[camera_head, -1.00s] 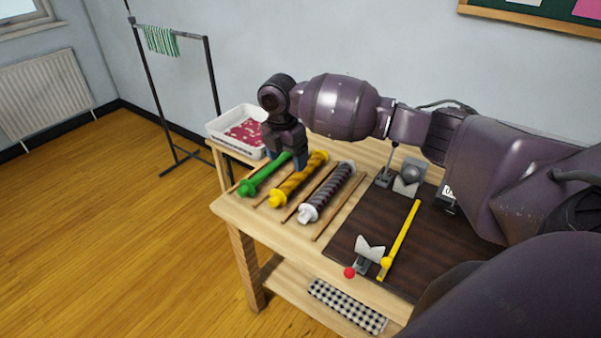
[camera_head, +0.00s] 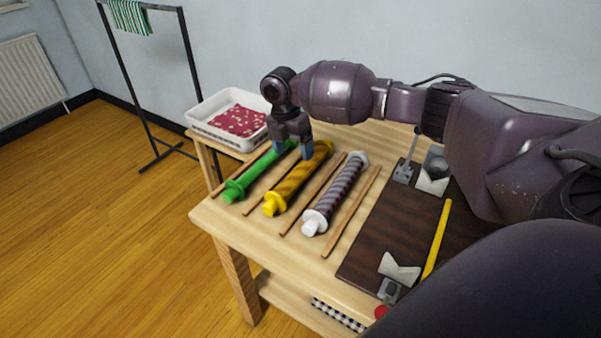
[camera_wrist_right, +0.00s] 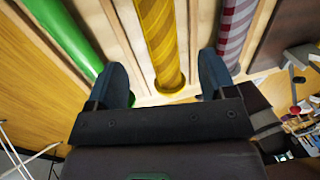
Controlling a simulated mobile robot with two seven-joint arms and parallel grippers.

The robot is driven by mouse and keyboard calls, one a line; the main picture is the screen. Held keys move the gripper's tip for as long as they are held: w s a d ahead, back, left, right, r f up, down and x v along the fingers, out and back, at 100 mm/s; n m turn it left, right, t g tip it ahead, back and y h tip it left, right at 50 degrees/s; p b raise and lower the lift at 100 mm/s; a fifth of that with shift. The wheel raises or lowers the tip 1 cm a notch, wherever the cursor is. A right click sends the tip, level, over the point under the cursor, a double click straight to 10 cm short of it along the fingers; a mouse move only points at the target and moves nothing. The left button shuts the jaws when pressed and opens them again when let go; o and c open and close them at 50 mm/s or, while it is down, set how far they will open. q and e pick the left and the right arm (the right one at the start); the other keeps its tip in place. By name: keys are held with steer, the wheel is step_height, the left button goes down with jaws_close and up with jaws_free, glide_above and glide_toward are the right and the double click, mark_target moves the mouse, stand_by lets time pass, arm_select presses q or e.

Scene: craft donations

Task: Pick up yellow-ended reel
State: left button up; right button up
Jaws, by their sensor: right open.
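The yellow-ended reel (camera_head: 292,187) lies on the wooden table between thin wooden strips, with dark yellow striped winding along its middle. My right gripper (camera_head: 293,153) is above its far end, fingers pointing down. In the right wrist view the reel (camera_wrist_right: 163,45) runs between the two open, empty fingers (camera_wrist_right: 170,85), with a gap on both sides. A green reel (camera_head: 257,173) lies to its left, and a white-ended reel (camera_head: 340,188) with grey and maroon stripes to its right. The reel's far end is partly hidden by my gripper. My left gripper is not in view.
A white bin (camera_head: 218,113) with red patterned contents stands beyond the table's left end. A dark mat (camera_head: 389,228) to the right carries a yellow bar (camera_head: 437,240) and metal V-shaped supports (camera_head: 399,270). A drying rack (camera_head: 187,60) stands behind at left.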

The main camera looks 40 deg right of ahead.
mark_target(300, 167)
steer(key=f, duration=0.3)
steer(key=shift+s+d+f, duration=0.15)
steer(key=shift+s+f, duration=0.05)
steer(key=shift+s, duration=0.05)
steer(key=shift+s+d+f+b, duration=0.1)
steer(key=shift+d+f+b, duration=0.1)
steer(key=shift+f, duration=0.65)
steer(key=shift+s+d+f+b, duration=0.1)
steer(key=shift+d+f+b, duration=0.15)
steer(key=shift+f, duration=0.65)
steer(key=shift+s+d+f+b, duration=0.1)
steer(key=shift+d+f+b, duration=0.1)
steer(key=shift+f, duration=0.65)
steer(key=shift+r, duration=0.1)
steer(key=c, duration=1.1)
steer(key=shift+r, duration=0.1)
